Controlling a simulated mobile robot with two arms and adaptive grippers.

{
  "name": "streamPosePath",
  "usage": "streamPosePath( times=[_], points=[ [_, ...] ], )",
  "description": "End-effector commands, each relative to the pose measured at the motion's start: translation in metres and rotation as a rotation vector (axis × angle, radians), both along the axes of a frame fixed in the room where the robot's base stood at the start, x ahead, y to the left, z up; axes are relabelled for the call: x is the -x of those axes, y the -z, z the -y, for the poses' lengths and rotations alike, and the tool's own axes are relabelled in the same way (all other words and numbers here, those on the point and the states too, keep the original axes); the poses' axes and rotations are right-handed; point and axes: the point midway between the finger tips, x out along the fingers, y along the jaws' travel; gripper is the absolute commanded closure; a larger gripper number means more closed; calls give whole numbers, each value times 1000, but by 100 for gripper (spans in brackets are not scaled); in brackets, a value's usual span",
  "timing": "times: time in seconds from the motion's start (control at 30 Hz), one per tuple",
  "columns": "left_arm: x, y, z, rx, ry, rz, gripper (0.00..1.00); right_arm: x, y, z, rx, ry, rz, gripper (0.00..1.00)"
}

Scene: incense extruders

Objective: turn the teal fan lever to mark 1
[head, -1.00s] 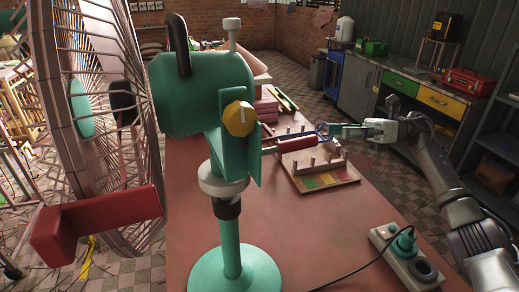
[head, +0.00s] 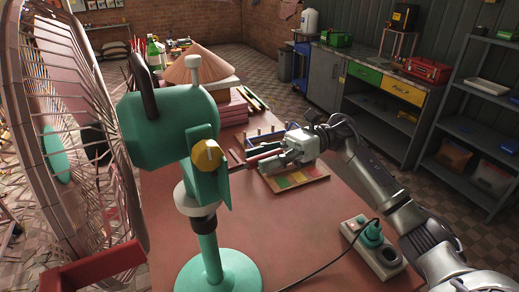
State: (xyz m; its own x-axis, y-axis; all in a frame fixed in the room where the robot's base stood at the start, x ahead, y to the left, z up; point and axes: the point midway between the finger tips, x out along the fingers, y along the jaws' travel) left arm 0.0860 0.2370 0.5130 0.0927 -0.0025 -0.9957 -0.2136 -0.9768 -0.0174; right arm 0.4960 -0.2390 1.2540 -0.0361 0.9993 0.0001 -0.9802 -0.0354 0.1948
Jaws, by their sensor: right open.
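The teal fan (head: 170,125) stands on a round teal base on the near table, its wire cage at the left. A yellow knob (head: 207,154) with a pale line is on its housing; I cannot read any numbers. A red-handled lever (head: 250,160) reaches right from the housing. My right gripper (head: 270,154) is open, at the outer end of the red handle. I cannot tell whether it touches the handle. My left gripper is out of view.
A tray (head: 318,178) with pegs and coloured patches lies beneath the right gripper. A power strip (head: 372,247) with a plug and cable sits at the front right. A red bar (head: 90,268) is at lower left. The table middle is clear.

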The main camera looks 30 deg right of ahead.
Motion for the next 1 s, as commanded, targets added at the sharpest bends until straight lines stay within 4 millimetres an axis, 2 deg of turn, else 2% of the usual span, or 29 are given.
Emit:
streamPosePath(
  times=[0.1,0.37,0.4,0.7,1.0],
  points=[
    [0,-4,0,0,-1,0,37,1,-1,-7,1,-1,1,50],
    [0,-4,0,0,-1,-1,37,0,1,-9,1,0,0,50],
    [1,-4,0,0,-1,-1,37,0,1,-8,1,0,0,52],
    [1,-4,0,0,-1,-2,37,0,0,-8,0,0,0,100],
    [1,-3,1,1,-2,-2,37,0,1,-9,0,-1,0,100]
  ],
)
